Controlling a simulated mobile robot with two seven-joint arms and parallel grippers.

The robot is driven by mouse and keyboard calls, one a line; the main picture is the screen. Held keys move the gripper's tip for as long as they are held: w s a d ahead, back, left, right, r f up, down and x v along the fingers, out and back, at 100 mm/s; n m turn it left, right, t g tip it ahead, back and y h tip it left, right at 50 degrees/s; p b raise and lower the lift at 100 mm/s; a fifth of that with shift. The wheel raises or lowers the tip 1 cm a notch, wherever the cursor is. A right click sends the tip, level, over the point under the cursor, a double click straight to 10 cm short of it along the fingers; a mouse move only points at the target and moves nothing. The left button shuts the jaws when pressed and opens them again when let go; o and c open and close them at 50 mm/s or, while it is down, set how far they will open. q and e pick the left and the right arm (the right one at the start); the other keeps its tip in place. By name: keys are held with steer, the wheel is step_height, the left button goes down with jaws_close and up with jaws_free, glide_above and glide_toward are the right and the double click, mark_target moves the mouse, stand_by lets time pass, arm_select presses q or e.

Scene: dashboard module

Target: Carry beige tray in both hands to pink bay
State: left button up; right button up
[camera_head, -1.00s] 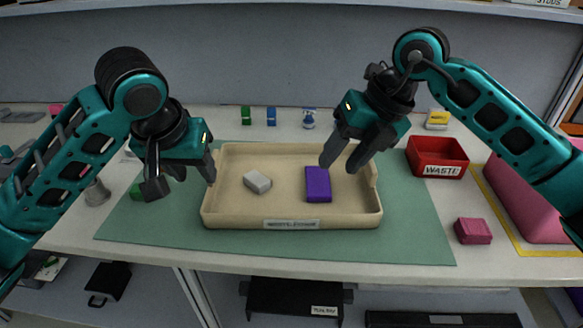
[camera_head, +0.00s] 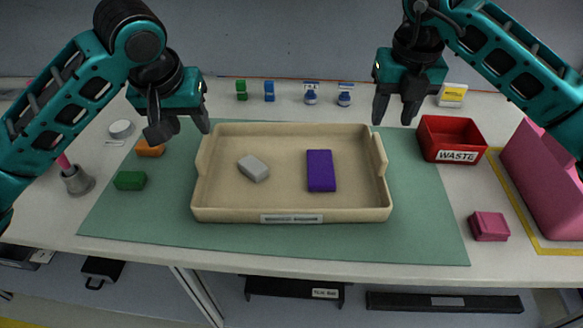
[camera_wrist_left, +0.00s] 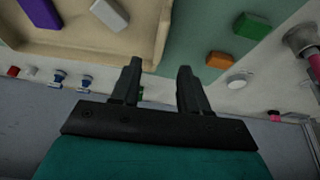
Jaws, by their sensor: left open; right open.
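The beige tray (camera_head: 230,205) lies flat on a green mat in the middle of the bench, with a raised handle on its left and right ends. A grey block (camera_head: 254,168) and a purple block (camera_head: 320,171) lie inside it. My right gripper (camera_head: 397,115) is open and empty near the tray's back right corner. The pink bay (camera_head: 545,170) is at the right edge, partly cut off.
A red waste bin (camera_head: 450,139) stands right of the tray, with a pink block (camera_head: 488,226) in front of it. Green (camera_head: 130,180) and orange (camera_head: 150,148) blocks lie left of the tray. Small bottles (camera_head: 311,93) stand behind.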

mark_target(203, 146)
arm_select(q)
steer(key=x, duration=0.9)
steer(key=shift+w+f, duration=0.2)
steer(key=shift+f, duration=0.15)
arm_select(e)
steer(key=f, duration=0.3)
steer(key=w+f, duration=0.1)
steer(key=f, duration=0.5)
steer(key=shift+w+f, duration=0.25)
steer(key=shift+f, duration=0.05)
arm_select(q)
steer(key=shift+c, duration=0.3)
arm_select(e)
steer(key=shift+c, duration=0.3)
arm_select(q)
jaws_close()
arm_select(e)
jaws_close()
arm_select(q)
steer(key=shift+r, duration=0.1)
arm_select(e)
steer(key=shift+r, duration=0.1)
